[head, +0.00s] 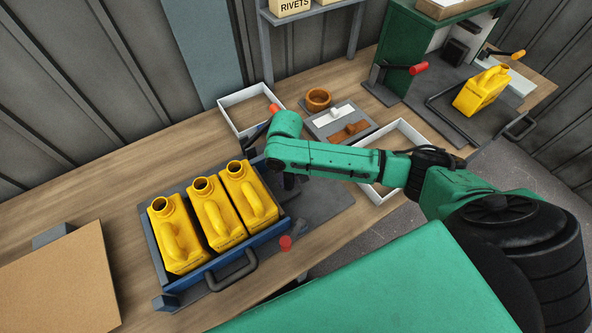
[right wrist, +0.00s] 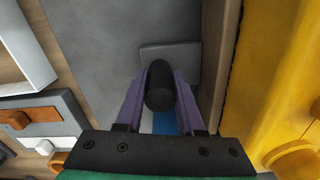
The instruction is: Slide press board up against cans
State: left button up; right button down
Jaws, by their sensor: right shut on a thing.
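Three yellow jerry cans (head: 218,212) stand upright side by side, spouts open, in a blue-edged tray on the bench. My right gripper reaches down just right of the right-hand can in the head view, its fingers hidden under my arm. In the right wrist view my right gripper (right wrist: 161,90) has its purple fingers shut on a black round handle (right wrist: 159,72). A narrow upright board (right wrist: 224,50), which looks like the press board, stands between the fingers and a yellow can (right wrist: 277,75). I cannot tell whether board and can touch. My left gripper is out of view.
A red knob (head: 285,242) and a handle (head: 233,270) are at the tray's front. A cardboard box (head: 60,280) lies left.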

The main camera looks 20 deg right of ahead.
jog(key=c, duration=0.5)
grip_release()
notch_tip(320, 180, up, 15)
jog(key=shift+f+b, duration=0.15)
jog(key=shift+b, duration=0.35)
